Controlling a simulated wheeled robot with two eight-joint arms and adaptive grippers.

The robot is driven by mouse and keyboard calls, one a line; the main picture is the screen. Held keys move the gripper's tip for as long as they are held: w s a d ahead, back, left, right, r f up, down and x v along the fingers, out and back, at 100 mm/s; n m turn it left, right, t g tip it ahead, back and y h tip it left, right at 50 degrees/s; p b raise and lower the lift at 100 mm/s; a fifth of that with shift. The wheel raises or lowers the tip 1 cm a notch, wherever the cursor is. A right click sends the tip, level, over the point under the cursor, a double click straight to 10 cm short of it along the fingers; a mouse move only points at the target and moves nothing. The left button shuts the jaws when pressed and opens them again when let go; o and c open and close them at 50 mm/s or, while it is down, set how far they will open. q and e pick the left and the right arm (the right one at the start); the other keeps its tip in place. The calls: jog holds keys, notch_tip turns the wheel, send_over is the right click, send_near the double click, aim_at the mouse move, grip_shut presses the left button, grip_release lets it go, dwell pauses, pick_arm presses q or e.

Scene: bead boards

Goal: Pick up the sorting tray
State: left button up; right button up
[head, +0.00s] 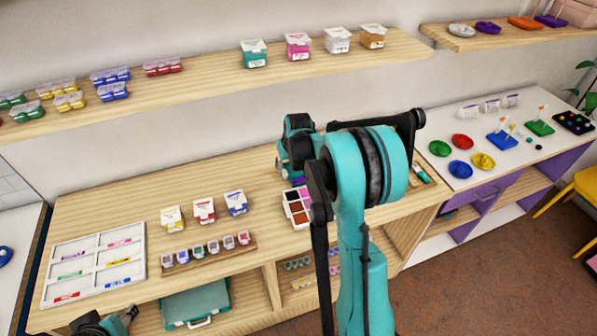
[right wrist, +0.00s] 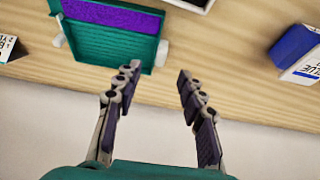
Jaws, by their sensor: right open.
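A white tray (head: 58,246) with six compartments and colour-name labels lies flat at the left end of the wooden table. A smaller white-rimmed tray (head: 288,212) with coloured compartments lies mid-table, partly hidden by my right arm; I cannot tell for certain which is the sorting tray. My right gripper (head: 283,165) is above the back of the table, behind the smaller tray. In the right wrist view it is open with nothing between its fingers (right wrist: 157,76). My left gripper (head: 118,322) shows partly at the bottom left, near the table front; its jaws are unclear.
Three cartons, yellow, red and blue (head: 236,203), stand mid-table. A rack of small containers (head: 210,252) lies before them. A teal holder with a purple panel (right wrist: 108,38) is near my right gripper. A teal case (head: 195,303) sits below. Wall shelves (head: 205,85) hold boxes.

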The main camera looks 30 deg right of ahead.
aim_at(286, 171)
jog(key=b+x, duration=0.2)
jog(key=x, duration=0.5)
jog(key=shift+s+r, duration=0.1)
jog(key=shift+r, duration=0.05)
grip_shut()
